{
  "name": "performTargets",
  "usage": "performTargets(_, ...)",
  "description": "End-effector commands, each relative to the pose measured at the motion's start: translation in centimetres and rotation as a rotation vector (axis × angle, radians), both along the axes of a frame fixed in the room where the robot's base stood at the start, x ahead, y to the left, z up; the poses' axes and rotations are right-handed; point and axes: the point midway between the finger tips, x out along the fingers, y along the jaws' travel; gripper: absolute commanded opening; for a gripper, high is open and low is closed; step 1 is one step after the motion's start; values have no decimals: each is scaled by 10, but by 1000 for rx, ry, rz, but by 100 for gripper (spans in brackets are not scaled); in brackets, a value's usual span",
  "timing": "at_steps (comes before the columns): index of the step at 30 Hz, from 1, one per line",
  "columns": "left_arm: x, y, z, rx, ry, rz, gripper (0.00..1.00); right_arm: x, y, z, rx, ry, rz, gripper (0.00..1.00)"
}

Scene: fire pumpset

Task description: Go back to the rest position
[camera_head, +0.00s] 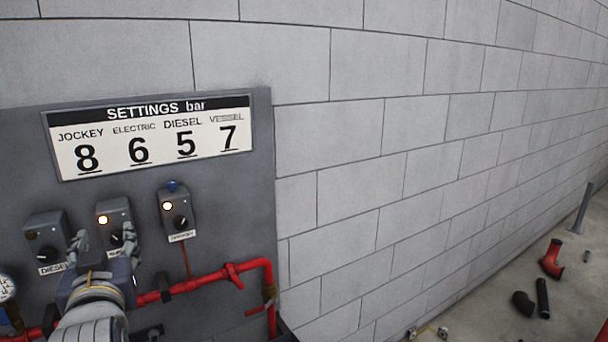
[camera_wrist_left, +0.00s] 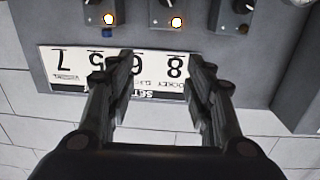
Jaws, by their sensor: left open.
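My left gripper (camera_head: 103,243) is open and empty in front of the grey panel, close to the switch boxes at lower left in the head view. Its two fingers (camera_wrist_left: 160,85) stand apart in the left wrist view, with the upside-down settings sign (camera_wrist_left: 150,70) behind them. I cannot tell from the head view whether a finger touches the middle switch box (camera_head: 115,222). My right gripper is in neither view.
The panel (camera_head: 235,190) carries a left switch box (camera_head: 45,236), a right switch box (camera_head: 175,208) with a lit lamp, and red pipes (camera_head: 200,280). A gauge (camera_head: 6,288) sits at the left edge. Loose pipe parts (camera_head: 551,259) lie on the floor at right.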

Motion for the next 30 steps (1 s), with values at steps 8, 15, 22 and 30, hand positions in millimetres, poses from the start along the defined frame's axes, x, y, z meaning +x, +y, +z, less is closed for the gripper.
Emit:
performTargets(8,-1,-13,-62,0,147,-65,48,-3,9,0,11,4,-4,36)
performTargets(15,-16,-32,-144,-11,346,-157,48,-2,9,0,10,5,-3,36)
performTargets(22,-81,-65,-274,-53,691,-309,48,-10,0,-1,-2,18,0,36)
performTargets(30,-186,-97,-374,-127,1038,-461,48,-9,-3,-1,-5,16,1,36)
